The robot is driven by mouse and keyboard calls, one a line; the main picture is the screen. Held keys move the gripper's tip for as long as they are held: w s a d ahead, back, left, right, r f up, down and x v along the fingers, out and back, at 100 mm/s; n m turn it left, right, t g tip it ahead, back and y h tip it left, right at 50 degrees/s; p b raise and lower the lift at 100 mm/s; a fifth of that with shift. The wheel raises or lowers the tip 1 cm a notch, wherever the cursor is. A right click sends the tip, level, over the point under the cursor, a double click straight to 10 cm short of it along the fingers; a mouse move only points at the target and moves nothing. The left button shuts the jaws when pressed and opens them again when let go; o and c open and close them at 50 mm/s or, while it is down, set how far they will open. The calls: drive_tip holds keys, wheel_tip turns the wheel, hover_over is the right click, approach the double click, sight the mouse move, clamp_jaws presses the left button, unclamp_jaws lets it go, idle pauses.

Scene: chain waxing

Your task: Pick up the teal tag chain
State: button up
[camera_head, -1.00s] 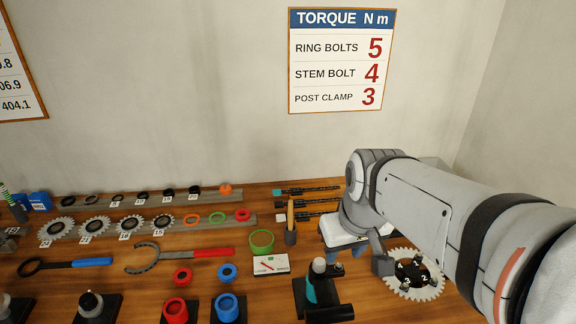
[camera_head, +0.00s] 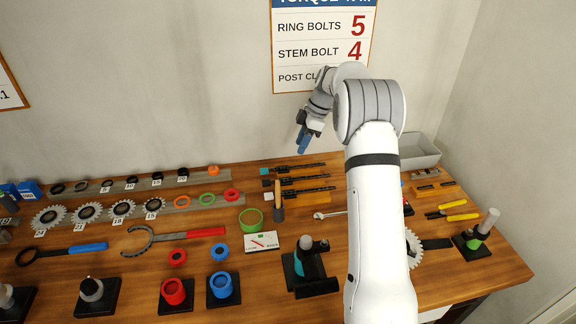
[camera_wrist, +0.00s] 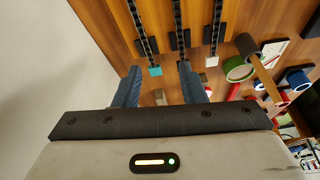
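The teal tag chain is a dark chain (camera_head: 298,168) with a teal tag (camera_head: 264,170) at its left end, lying at the back of the wooden bench. My gripper (camera_head: 302,145) hangs above the chains, apart from them. In the wrist view the blue fingers of my gripper (camera_wrist: 159,68) are spread, with nothing held. The teal tag (camera_wrist: 155,71) shows between the fingertips in that view, and its chain (camera_wrist: 143,28) runs away to the upper left. The arm hides part of the bench to the right.
Two more chains lie parallel beside it, a middle chain (camera_head: 300,180) and one with a white tag (camera_head: 267,196). A dark cup (camera_head: 278,214) with a wooden-handled tool and a green ring (camera_head: 250,220) stand in front. A grey bin (camera_head: 418,155) is at the back right.

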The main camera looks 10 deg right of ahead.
sight(290, 167)
drive_tip(key=w+f, duration=0.1)
drive_tip(key=w+f+n, duration=0.1)
drive_tip(key=shift+d+f, duration=0.15)
drive_tip(key=shift+f, duration=0.2)
drive_tip(key=p+x, duration=0.1)
drive_tip(key=x, duration=0.2)
drive_tip(key=p+x, duration=0.2)
drive_tip(key=x, duration=0.2)
drive_tip(key=shift+w+f, duration=0.25)
drive_tip(key=shift+c, duration=0.5)
clamp_jaws()
